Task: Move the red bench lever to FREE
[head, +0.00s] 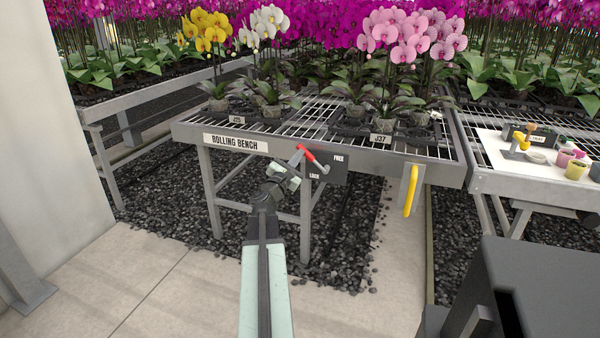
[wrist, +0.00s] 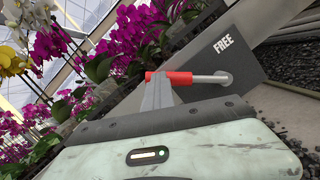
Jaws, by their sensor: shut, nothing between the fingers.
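The red bench lever (head: 307,154) is mounted on a dark plate (head: 339,172) on the front of the rolling bench (head: 285,151). FREE is printed at the plate's upper right and LOCK at its lower left. The lever's grey shaft runs from its pivot up and left to the red grip. My gripper (head: 296,158) is shut and empty at the left end of the grip. In the wrist view, the shut fingers (wrist: 157,92) overlap the end of the red grip (wrist: 180,79); I cannot tell whether they touch it.
A yellow handle (head: 411,192) sticks out from the bench front at the right. Potted orchids (head: 384,99) stand on the bench. Pale paving (head: 150,285) lies clear at the front left.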

